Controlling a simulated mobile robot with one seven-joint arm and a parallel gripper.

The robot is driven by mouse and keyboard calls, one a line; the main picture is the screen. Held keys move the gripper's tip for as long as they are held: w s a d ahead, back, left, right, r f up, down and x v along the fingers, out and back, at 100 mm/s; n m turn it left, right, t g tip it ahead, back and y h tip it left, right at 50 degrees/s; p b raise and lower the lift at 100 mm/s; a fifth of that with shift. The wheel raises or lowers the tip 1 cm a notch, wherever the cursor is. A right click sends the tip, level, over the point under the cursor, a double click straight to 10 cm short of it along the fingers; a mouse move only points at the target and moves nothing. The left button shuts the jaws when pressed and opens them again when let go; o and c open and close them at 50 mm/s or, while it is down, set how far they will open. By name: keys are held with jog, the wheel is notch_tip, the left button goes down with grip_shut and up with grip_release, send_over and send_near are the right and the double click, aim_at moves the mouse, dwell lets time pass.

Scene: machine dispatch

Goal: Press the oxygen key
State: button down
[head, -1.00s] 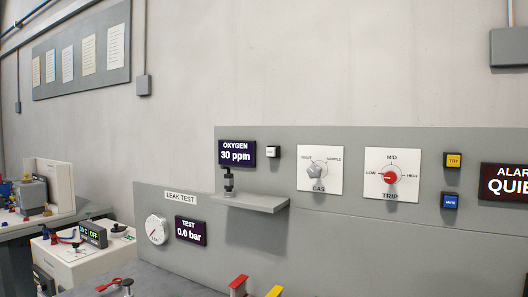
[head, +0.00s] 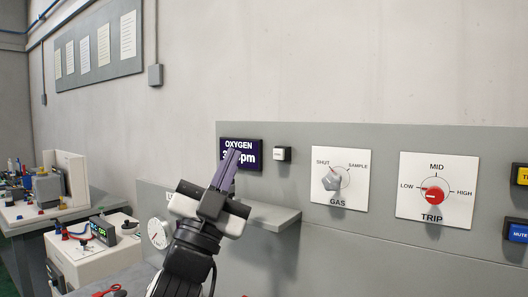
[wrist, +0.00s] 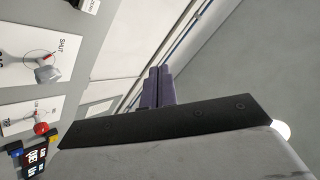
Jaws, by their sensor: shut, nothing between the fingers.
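The oxygen key is a small white-faced square button (head: 282,154) on the grey panel, just right of the dark OXYGEN display (head: 256,144). A white key at the top edge of the wrist view (wrist: 88,5) appears to be the same one, partly cut off. My gripper (head: 233,152) is shut and empty, its purple fingers pointing up. In the head view it overlaps the display and hides part of its reading, left of the key and apart from it in the picture. The shut fingers also show in the wrist view (wrist: 158,72). Their distance from the panel is hard to tell.
A grey shelf (head: 272,220) juts out below the display, partly behind my arm. The GAS knob (head: 331,180) and red TRIP knob (head: 432,194) are to the right, then yellow and blue MUTE (head: 517,231) buttons. A round gauge (head: 158,233) is lower left.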

aim_at(279, 154)
jog(key=w, duration=0.1)
jog(key=w+d+f, duration=0.1)
jog(key=shift+w+d+f+g+y, duration=0.1)
jog(key=shift+w+f+g+y, duration=0.05)
jog(key=shift+w+g+y, duration=0.2)
jog(key=w+d+p, duration=0.3)
jog(key=w+d, duration=0.2)
jog(key=w, duration=0.2)
dwell(0.3)
jog(key=shift+w+d, duration=0.15)
dwell(1.9)
jog(key=shift+w, duration=0.15)
